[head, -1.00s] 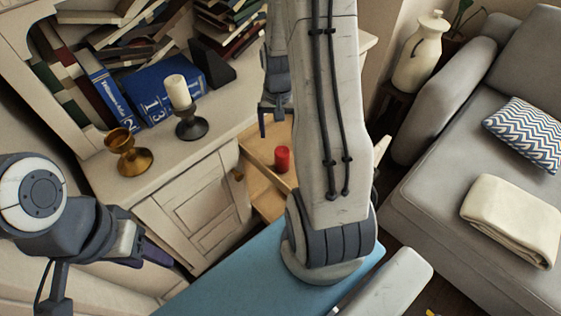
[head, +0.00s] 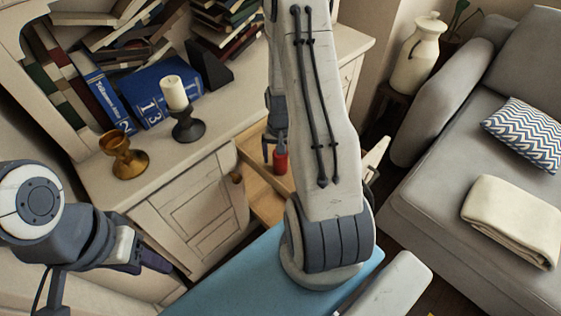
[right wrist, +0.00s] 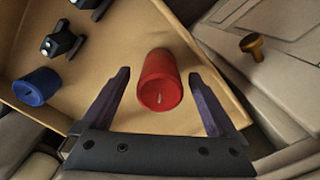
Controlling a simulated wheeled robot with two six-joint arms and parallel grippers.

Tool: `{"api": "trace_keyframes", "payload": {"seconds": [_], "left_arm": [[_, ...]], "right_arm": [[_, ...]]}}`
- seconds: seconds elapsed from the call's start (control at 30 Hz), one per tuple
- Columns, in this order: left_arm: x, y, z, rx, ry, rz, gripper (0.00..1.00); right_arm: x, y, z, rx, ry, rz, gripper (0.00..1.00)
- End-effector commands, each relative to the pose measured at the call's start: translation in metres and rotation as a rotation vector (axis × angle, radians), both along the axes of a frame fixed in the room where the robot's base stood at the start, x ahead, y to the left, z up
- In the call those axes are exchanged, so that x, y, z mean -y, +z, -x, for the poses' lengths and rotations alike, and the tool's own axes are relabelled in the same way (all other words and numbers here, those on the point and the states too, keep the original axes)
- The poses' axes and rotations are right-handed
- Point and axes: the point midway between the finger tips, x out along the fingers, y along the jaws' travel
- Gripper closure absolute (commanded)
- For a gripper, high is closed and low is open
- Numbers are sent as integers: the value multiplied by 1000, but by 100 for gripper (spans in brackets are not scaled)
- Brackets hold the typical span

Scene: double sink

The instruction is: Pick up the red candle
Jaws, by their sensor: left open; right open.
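The red candle (head: 281,162) stands in the open wooden drawer in the head view, partly hidden by my right gripper (head: 272,148). My left gripper (head: 150,262) is open and empty at the lower left, in front of the cabinet and far from the candle.
The drawer (right wrist: 112,100) also holds a blue candle (right wrist: 37,87) and small dark objects (right wrist: 62,42). On the cabinet top stand a brass goblet (head: 123,155), a white candle (head: 174,92) on a dark holder, and books. A grey sofa (head: 440,190) is at the right.

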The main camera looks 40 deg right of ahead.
Motion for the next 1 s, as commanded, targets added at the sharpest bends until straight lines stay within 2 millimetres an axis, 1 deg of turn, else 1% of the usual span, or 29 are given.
{"api": "trace_keyframes", "payload": {"seconds": [0.1,0.13,0.17,0.2,0.27,0.3,0.37,0.6,0.73,0.87,0.97,1.0], "left_arm": [[0,0,0,0,0,0,50],[0,0,0,0,0,0,50],[0,0,0,0,0,0,50],[0,0,0,0,0,0,50],[0,0,0,0,0,0,50],[0,0,0,0,0,0,50],[0,0,0,0,0,0,50],[0,0,0,0,0,0,50],[0,1,0,0,0,0,50],[0,3,0,0,0,0,50],[0,6,0,0,0,0,50],[0,6,0,0,0,0,50]], "right_arm": [[0,0,0,0,0,0,6],[0,0,0,0,0,0,14],[0,1,0,0,0,0,25],[0,1,0,0,0,0,41],[0,1,0,0,0,0,64],[0,1,0,0,0,0,79],[0,1,0,0,0,0,100],[0,2,0,1,0,1,100],[0,7,-1,1,0,1,100],[1,22,-1,4,0,2,100],[1,41,-1,5,0,3,100],[2,48,3,4,-3,2,100]]}}
